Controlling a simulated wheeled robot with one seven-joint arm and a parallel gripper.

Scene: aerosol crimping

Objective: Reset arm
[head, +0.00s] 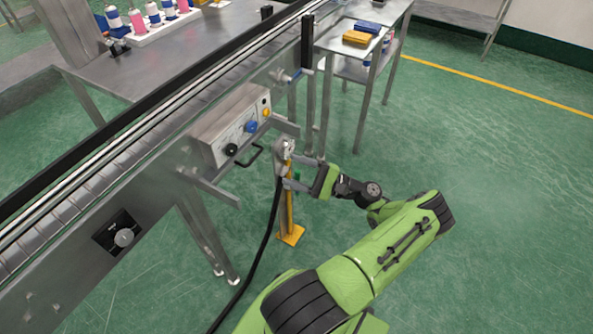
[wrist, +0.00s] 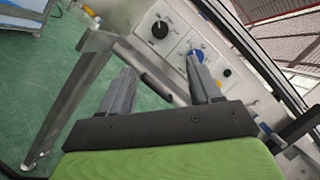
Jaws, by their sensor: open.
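My green arm reaches from the bottom of the head view to the conveyor's side. My gripper (head: 287,168) is at its end, close to the top of a yellow stand (head: 290,205). In the wrist view my gripper (wrist: 158,80) shows two grey fingers spread apart with nothing between them. The fingers point toward the control box (wrist: 180,50), which carries a black knob and a blue knob. The control box (head: 230,125) also shows in the head view, up and left of the gripper. From the head view I cannot tell whether the gripper touches the stand.
The conveyor (head: 130,130) runs diagonally along the left. A black handle (head: 245,160) sticks out below the control box, and a black cable (head: 265,240) hangs to the floor. A small table (head: 345,45) stands behind. The green floor (head: 500,200) at right is clear.

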